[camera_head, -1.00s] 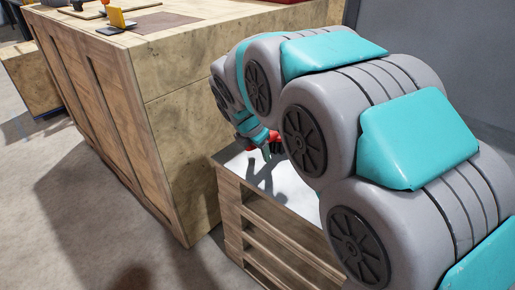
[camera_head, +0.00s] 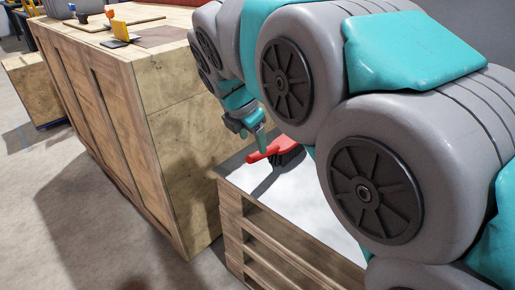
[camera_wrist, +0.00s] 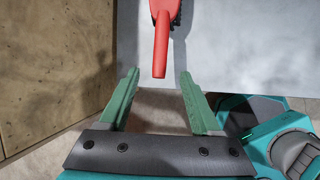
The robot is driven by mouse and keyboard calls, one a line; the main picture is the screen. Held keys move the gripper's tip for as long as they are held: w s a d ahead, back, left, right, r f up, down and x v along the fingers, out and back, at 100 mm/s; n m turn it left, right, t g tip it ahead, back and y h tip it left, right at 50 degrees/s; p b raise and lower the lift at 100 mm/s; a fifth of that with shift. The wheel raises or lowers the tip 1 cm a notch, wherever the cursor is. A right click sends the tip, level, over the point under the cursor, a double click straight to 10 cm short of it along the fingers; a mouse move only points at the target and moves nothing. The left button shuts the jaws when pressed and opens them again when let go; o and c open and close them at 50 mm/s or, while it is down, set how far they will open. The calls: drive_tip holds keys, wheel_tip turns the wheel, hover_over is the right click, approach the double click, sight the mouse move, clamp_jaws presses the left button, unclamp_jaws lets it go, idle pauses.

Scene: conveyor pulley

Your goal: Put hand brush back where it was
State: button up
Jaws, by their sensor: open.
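The hand brush has a red handle and dark bristles. In the head view the hand brush (camera_head: 275,151) lies on the white top of a low wooden shelf unit (camera_head: 240,184). In the wrist view its red handle (camera_wrist: 162,45) points down toward the gap between my fingers, with the dark bristled part cut off at the top edge. My gripper (camera_wrist: 158,88) is open and empty, its two green fingers apart on either side of the handle's line, with the handle tip near them. In the head view my gripper (camera_head: 262,140) is just beside the handle's left end.
A large wooden crate-like bench (camera_head: 180,125) stands left of the shelf unit, close beside it. On it are a yellow scraper-like tool (camera_head: 118,26) and a dark mat (camera_head: 150,37). A grey wall is behind. Concrete floor is clear at lower left.

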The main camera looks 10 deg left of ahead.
drive_tip(key=s+d+f+m+g, duration=0.1)
drive_tip(key=s+d+f+m, duration=0.1)
drive_tip(key=s+d+m, duration=0.2)
drive_tip(key=s+d+f+m+g, duration=0.1)
drive_tip(key=s+d+m, duration=0.3)
drive_tip(key=d, duration=0.4)
drive_tip(key=s+d+f+m+g, duration=0.1)
drive_tip(key=s+d+f+m, duration=0.3)
drive_tip(key=s+d+m, duration=0.1)
drive_tip(key=shift+d+m+g+h, duration=0.3)
drive_tip(key=shift+d+m, duration=0.3)
drive_tip(key=s+d+f+m+g, duration=0.1)
drive_tip(key=s+d+f+m, duration=0.1)
drive_tip(key=s+m, duration=0.5)
drive_tip(key=s+d+f+m+g+y, duration=0.1)
drive_tip(key=s+f+m, duration=0.4)
drive_tip(key=s, duration=0.6)
drive_tip(key=shift+d+f+m+g+y, duration=0.25)
drive_tip(key=shift+d+m+g, duration=0.25)
drive_tip(key=shift+d+m, duration=0.7)
drive_tip(key=shift+d, duration=0.15)
